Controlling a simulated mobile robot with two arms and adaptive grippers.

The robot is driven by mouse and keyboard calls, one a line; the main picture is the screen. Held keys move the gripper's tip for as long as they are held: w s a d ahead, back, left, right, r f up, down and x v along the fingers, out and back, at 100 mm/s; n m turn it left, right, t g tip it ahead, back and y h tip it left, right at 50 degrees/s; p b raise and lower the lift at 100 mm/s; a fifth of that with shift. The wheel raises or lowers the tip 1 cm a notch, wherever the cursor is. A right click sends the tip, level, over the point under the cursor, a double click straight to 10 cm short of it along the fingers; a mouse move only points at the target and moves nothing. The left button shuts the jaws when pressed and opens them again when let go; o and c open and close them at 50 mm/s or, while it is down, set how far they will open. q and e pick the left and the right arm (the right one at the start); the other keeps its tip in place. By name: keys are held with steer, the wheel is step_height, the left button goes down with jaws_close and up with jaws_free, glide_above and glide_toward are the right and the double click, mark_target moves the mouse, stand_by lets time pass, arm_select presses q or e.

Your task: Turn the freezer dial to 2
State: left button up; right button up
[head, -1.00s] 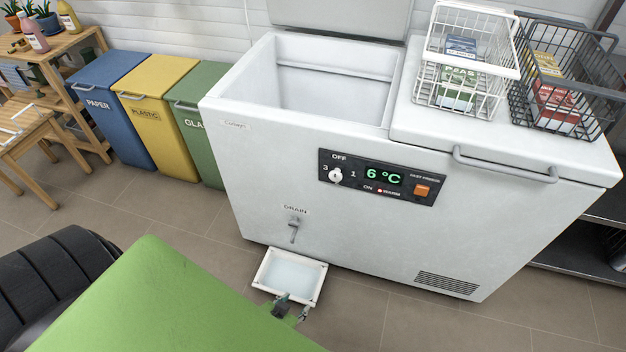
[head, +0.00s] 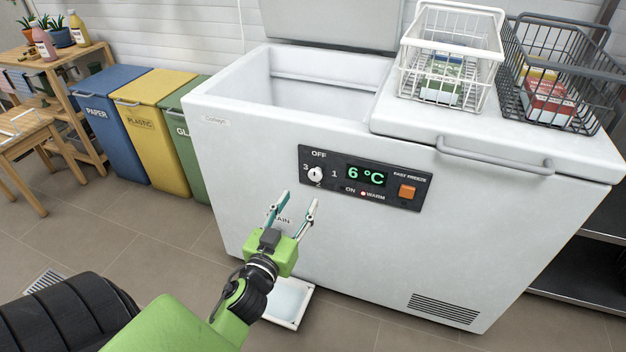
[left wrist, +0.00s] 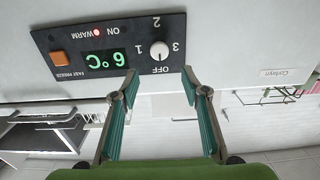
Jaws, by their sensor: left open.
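The freezer dial (head: 316,174) is a small white knob on the black control panel (head: 402,173) of the white chest freezer (head: 290,140). It also shows upside down in the left wrist view (left wrist: 159,50), with OFF, 1, 2 and 3 around it. Its mark is too small to read surely, but seems to face OFF. The display (head: 366,175) reads 6 °C, and the WARM light (head: 363,194) is lit. My left gripper (head: 298,200) is open and empty, below and slightly left of the dial, apart from it. It partly hides the DRAIN label. My right gripper is not seen.
The orange fast freeze button (head: 407,191) sits right of the display. A handle bar (head: 495,164) sticks out from the right lid. Wire baskets (head: 452,55) stand on that lid. A white tray (head: 290,303) lies on the floor under my left arm. Bins (head: 153,130) stand left.

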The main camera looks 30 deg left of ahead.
mark_target(314, 176)
arm_select(q)
steer(key=x, duration=1)
steer(key=shift+w+f, duration=0.1)
steer(key=shift+w, duration=0.2)
steer(key=c, duration=1.1)
